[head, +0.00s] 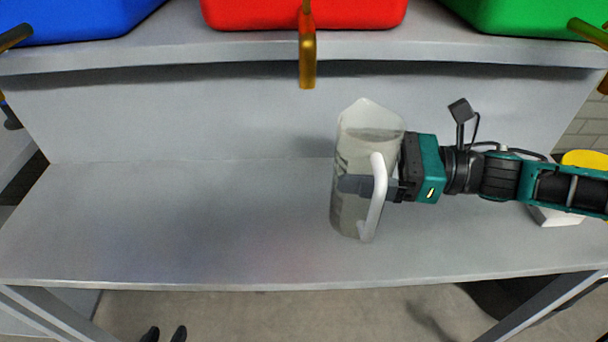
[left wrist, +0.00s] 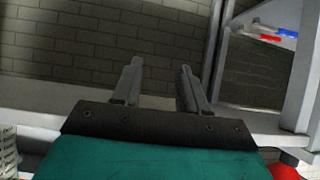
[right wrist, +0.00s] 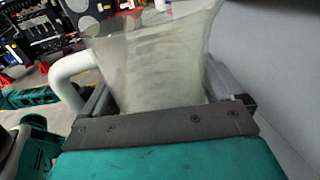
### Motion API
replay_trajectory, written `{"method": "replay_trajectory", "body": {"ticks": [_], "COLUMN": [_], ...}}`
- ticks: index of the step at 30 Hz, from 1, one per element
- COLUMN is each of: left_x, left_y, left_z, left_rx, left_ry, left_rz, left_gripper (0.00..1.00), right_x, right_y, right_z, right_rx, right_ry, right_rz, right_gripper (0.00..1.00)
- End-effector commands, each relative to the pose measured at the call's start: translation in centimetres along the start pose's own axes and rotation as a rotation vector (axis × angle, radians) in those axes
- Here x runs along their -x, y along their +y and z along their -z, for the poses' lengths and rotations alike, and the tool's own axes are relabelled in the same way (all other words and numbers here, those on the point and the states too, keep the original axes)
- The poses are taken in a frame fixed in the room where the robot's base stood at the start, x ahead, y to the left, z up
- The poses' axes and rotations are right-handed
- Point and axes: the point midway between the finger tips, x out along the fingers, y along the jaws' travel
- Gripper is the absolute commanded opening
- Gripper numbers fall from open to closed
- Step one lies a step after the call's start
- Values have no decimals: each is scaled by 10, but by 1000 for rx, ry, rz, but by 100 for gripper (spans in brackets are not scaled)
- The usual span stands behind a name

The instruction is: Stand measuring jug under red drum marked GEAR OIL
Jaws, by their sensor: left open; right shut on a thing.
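The clear measuring jug (head: 352,213) with a white handle (head: 375,200) is over the lower shelf, right of the red drum's tap. My right gripper (head: 368,187) is shut on the jug from the right, near its handle. In the right wrist view the jug (right wrist: 160,65) sits between the fingers. I cannot tell if its base touches the shelf. The red drum (head: 300,14) is on the upper shelf, its brass tap (head: 308,60) hanging over the edge; no marking shows.
The lower shelf (head: 180,220) is bare left of the jug and below the red drum's tap. A blue drum (head: 75,18) and a green drum (head: 530,15) flank the red one, each with a brass tap. The upper shelf edge (head: 180,52) overhangs the back.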

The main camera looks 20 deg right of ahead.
Motion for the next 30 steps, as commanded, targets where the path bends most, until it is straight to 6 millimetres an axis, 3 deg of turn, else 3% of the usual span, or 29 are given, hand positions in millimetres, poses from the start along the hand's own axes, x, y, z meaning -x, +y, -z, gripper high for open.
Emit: {"method": "replay_trajectory", "body": {"ticks": [16,20,30], "left_x": [8,8,6], "left_y": [-4,-5,-5], "left_z": [-2,-2,-6], "left_rx": [-8,-8,-7], "left_ry": [-16,-11,-17], "left_rz": [10,13,13], "left_gripper": [43,43,43], "right_x": [-76,-83,-83], "right_y": [0,0,0], "right_z": [-4,-1,35], "right_rx": [1,1,-1], "right_ry": [-4,0,1], "right_rz": [-1,-1,-1], "right_gripper": [55,55,55]}}
